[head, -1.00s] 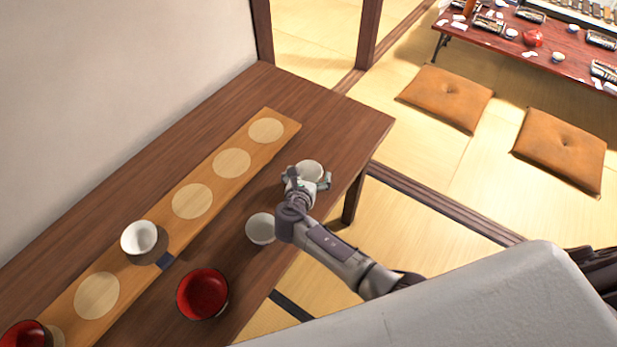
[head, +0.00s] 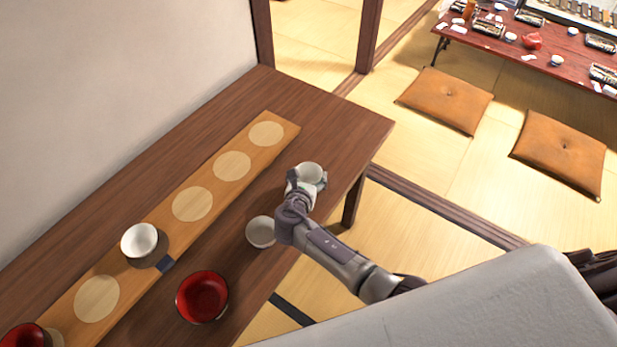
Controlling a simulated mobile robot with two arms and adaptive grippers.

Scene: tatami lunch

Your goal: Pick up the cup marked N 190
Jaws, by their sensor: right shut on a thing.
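My right gripper (head: 304,184) is shut on a white cup (head: 311,172) near the right edge of the brown table. The gripper hides part of the cup. A third white cup (head: 139,240) stands on the long wooden board at the left. No marking such as N 190 is readable on any cup. My left gripper is not in view.
A red bowl (head: 202,296) stands near the table's front edge, another (head: 27,338) at the lower left. The wooden board (head: 284,121) has several pale round spots, mostly empty. The brown table (head: 345,128) is clear at its far end. Two cushions (head: 446,99) lie on the tatami.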

